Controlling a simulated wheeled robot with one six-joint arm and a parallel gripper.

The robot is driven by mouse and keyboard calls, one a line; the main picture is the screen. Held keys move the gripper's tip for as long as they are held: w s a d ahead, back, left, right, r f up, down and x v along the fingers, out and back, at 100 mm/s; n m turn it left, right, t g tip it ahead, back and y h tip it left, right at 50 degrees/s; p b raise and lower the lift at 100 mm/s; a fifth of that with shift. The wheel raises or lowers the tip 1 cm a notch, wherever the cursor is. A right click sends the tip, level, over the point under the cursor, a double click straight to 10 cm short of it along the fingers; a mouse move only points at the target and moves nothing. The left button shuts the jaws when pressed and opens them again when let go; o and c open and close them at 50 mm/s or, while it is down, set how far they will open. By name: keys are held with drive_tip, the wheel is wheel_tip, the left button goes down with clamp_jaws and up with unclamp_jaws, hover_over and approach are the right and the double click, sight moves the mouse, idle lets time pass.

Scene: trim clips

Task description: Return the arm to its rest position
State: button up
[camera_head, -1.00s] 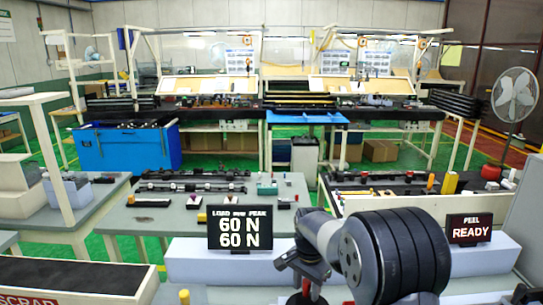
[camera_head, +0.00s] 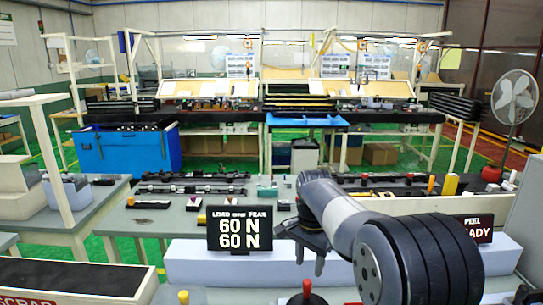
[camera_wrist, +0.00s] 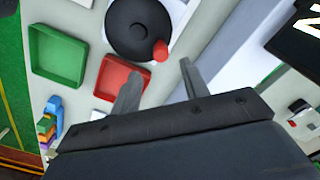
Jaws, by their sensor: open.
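My gripper (camera_wrist: 160,88) shows in the wrist view with its two fingers apart and nothing between them. It hangs above a pale work surface with a round black fixture (camera_wrist: 138,25) that has a red knob. In the head view my arm crosses the lower right, and my gripper (camera_head: 310,255) points down beside the load display (camera_head: 240,228), which reads 60 N twice. The fingertips are small and partly hidden there.
A green tray (camera_wrist: 57,58) and a red tray (camera_wrist: 120,78) lie near the fixture, with several small coloured clips (camera_wrist: 48,120) beside them. The peel display (camera_head: 479,229) is partly covered by my arm. A scrap bin (camera_head: 75,276) stands at lower left.

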sight(306, 281)
wheel_tip(306, 281, down, 9)
drive_tip(key=shift+r+p, duration=0.1)
drive_tip(key=shift+p, duration=0.4)
drive_tip(key=shift+w+a+f+n, duration=0.1)
drive_tip(key=shift+a+f+n, duration=0.05)
drive_tip(key=shift+f+n, duration=0.15)
drive_tip(key=shift+a+r+n, duration=0.1)
drive_tip(key=shift+a+n, duration=0.25)
drive_tip(key=shift+n, duration=0.55)
drive_tip(key=shift+a+n, duration=0.3)
drive_tip(key=shift+n, duration=0.6)
drive_tip(key=shift+s+d, duration=0.15)
drive_tip(key=shift+s, duration=0.05)
